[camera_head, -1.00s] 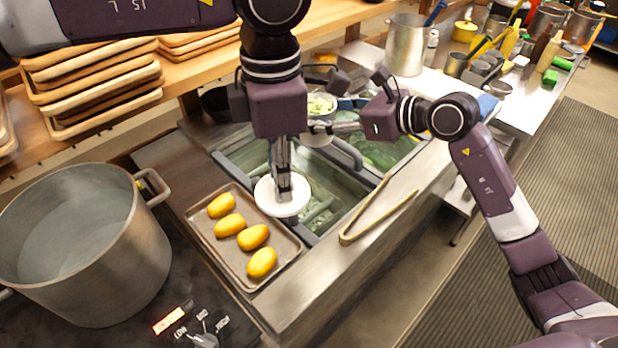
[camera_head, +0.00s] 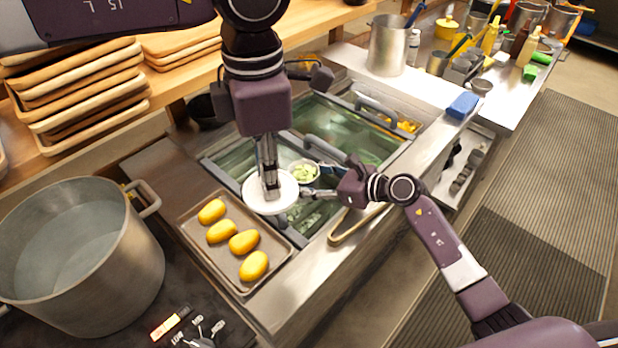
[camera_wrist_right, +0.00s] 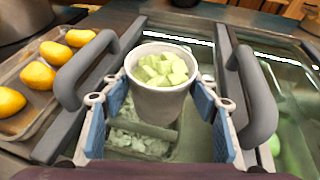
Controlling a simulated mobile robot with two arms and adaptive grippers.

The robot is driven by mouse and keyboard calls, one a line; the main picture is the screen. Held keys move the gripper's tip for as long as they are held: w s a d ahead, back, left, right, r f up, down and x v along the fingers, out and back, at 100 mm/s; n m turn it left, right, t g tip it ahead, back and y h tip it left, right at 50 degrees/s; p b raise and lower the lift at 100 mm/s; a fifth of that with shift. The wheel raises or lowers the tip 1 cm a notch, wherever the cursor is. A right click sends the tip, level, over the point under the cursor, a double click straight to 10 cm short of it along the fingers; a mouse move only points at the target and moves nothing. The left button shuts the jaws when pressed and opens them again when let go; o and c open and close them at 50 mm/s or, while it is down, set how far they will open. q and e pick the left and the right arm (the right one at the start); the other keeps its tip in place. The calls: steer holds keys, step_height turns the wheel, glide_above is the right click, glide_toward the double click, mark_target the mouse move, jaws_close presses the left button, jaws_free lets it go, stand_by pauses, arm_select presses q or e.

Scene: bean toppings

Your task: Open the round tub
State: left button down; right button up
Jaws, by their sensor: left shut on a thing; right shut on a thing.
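The round tub (camera_head: 305,174) is a white cup without a lid, filled with pale green cubes. My right gripper (camera_head: 298,193) is shut on it and holds it upright over the wells; the tub (camera_wrist_right: 158,102) also shows between the blue-padded fingers in the right wrist view. A round white lid (camera_head: 287,187) is at my left gripper (camera_head: 269,192), which is shut on it from above. The lid is just left of the tub and apart from its open top. The lid's underside is hidden.
Glass-covered wells with grey handles (camera_head: 323,148) lie below. A tray (camera_head: 222,262) with several yellow potatoes is at left, near a large pot (camera_head: 92,270). Tongs (camera_head: 345,236) lie on the front ledge. A blue sponge (camera_head: 462,105) lies at right.

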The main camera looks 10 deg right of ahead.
steer(key=shift+f, duration=0.15)
steer(key=o, duration=1.7)
